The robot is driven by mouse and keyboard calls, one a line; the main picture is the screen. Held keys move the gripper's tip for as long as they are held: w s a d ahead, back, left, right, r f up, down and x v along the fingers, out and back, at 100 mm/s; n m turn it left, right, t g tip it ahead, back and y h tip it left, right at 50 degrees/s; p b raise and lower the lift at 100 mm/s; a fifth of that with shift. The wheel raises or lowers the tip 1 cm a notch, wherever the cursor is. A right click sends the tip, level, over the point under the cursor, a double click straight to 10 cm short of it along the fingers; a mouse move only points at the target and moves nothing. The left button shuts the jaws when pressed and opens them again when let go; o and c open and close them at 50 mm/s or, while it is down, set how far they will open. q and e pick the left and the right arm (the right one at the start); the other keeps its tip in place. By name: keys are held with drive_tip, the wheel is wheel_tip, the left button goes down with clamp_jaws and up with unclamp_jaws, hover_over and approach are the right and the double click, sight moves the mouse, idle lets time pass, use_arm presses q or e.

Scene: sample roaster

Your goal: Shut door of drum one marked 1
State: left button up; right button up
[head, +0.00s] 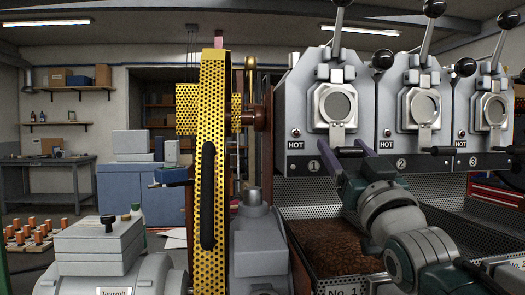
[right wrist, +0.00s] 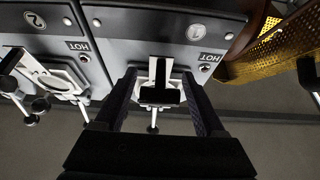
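Drum one, with its round "1" plate (head: 313,166), is the leftmost of three grey drum fronts. Its door (head: 338,104) has a round window and faces me; I cannot tell whether it is fully shut. My right gripper (head: 348,154) is at the lower edge of this door. In the right wrist view, where the marks appear upside down, the "1" plate (right wrist: 196,32) is at upper right. There my right gripper (right wrist: 160,118) has its fingers wide apart, on either side of the door's black handle (right wrist: 159,97), with gaps visible. My left gripper is not in view.
Drum two's door (head: 421,107) and drum three's door (head: 494,111) stand to the right, with black-knobbed levers above. A bin of brown beans (head: 335,240) lies below drum one. A yellow perforated guard (head: 213,120) rises close on the left.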

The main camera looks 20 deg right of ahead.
sight(340, 29)
drive_tip(key=shift+o, duration=0.5)
drive_tip(key=shift+r, duration=0.25)
wheel_tip(340, 29, up, 20)
drive_tip(key=shift+f+p, duration=0.25)
drive_tip(key=shift+p, duration=0.8)
